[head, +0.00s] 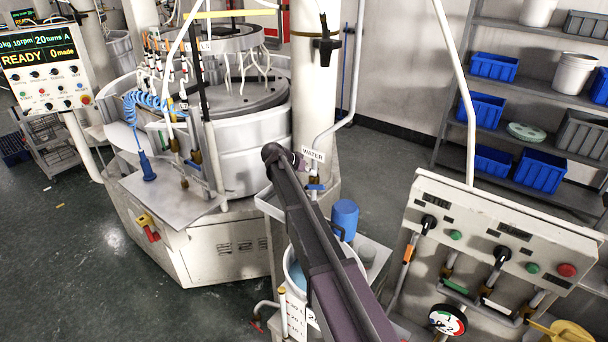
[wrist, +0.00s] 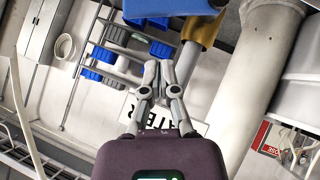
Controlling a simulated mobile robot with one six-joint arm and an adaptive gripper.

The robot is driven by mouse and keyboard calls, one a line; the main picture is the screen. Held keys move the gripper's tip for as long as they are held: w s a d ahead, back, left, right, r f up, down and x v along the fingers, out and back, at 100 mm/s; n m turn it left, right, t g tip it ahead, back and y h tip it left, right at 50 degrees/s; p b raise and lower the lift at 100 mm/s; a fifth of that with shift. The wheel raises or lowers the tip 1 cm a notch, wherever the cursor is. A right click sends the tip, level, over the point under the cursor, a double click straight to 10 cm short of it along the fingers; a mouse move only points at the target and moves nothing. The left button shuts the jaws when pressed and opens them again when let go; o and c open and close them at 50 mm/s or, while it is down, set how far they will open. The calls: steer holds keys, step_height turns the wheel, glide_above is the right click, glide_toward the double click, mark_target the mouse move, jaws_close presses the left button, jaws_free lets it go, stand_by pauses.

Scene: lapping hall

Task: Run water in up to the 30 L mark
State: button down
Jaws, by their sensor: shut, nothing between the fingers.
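A WATER sign (head: 312,155) is on the white column, with a water valve with a blue handle (head: 316,187) on the pipe below it. In the wrist view the blue handle (wrist: 170,7) and brass valve body (wrist: 200,30) are at the top, beyond my fingertips. My gripper (wrist: 157,68) is shut and empty, with the WATER sign (wrist: 165,119) behind its fingers; I cannot tell if it touches the handle. A white tank (head: 290,262) with bluish liquid stands below, partly hidden by my arm. Its sight tube (head: 283,312) and litre-mark label (head: 298,312) show, but the level against the marks is unclear.
A blue canister (head: 344,218) stands beside the tank. A control panel (head: 490,240) with knobs and a gauge is at the right. The lapping machine (head: 240,150) is behind at the left. Shelves with blue bins (head: 480,110) line the back right. Floor is free at the left.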

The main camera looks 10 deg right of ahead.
mark_target(315, 187)
steer(key=shift+s+d+f+b, duration=0.15)
steer(key=shift+s+f+b, duration=0.05)
steer(key=shift+f+b, duration=0.3)
steer(key=shift+s+d+f+b, duration=0.15)
steer(key=shift+f+b, duration=0.2)
steer(key=shift+f, duration=0.2)
steer(key=shift+s+d+f+b, duration=0.15)
steer(key=shift+s+f+b, duration=0.05)
steer(key=shift+f+b, duration=0.3)
